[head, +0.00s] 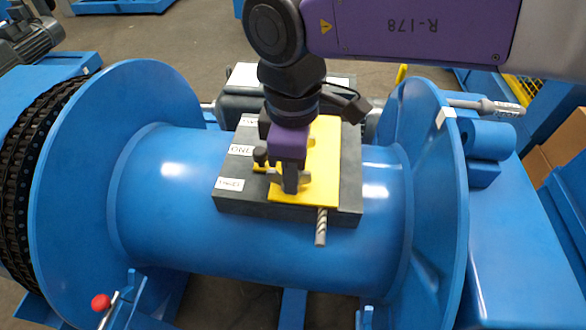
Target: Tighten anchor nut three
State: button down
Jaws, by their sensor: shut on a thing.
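A dark grey anchor block (345,211) sits on top of the blue drum, with a yellow plate (325,150) on it. White labels run down the block's left side. The middle one reads ONE (241,150); the nearest label (229,184) seems to read THREE, and the far one is partly hidden. A dark knob-like nut (260,156) stands beside the label ONE. My gripper (290,188) points down at the yellow plate's near part, level with the nearest label. It is shut on a small dark part, apparently anchor nut three, mostly hidden by the fingers.
The drum (165,200) has tall blue flanges (110,160) on both sides. A rope end (321,228) sticks out of the block's near edge. A red-knobbed lever (101,302) stands at the lower left. A chain (30,180) runs at far left.

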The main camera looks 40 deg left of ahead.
jog(key=shift+a+r, duration=0.1)
jog(key=c, duration=1.5)
grip_release()
jog(key=shift+r+p, duration=0.4)
jog(key=shift+r, duration=3.45)
